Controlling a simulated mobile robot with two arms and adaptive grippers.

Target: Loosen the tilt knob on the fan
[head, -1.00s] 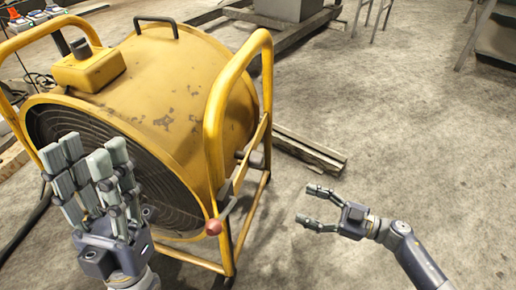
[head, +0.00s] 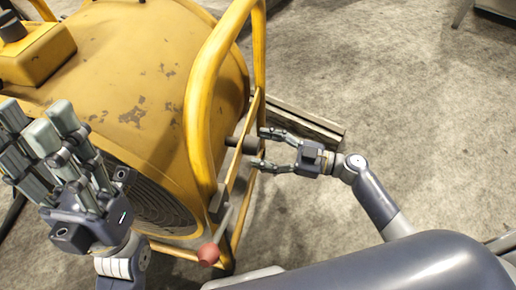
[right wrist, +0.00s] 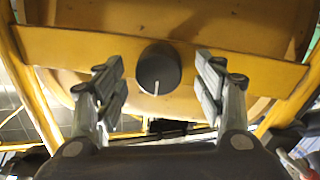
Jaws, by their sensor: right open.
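The fan (head: 150,90) is a large yellow drum with chipped paint, held in a yellow tube frame. The dark, round tilt knob (head: 241,144) sits on the frame's right side. In the right wrist view the knob (right wrist: 158,68) shows face-on with a pale line low on its face, in front of a yellow bar. My right gripper (head: 262,148) is open, its fingers pointing at the knob. In the wrist view its fingertips lie left and right of the knob with gaps. My left gripper (head: 40,122) is open and empty, fingers up, in front of the fan's grille.
A red ball (head: 208,254) on a lever stands at the frame's lower front corner. The yellow frame tube (head: 203,110) rises beside the knob. Timber beams (head: 305,122) lie on the floor behind my right gripper. The concrete floor to the right is mostly clear.

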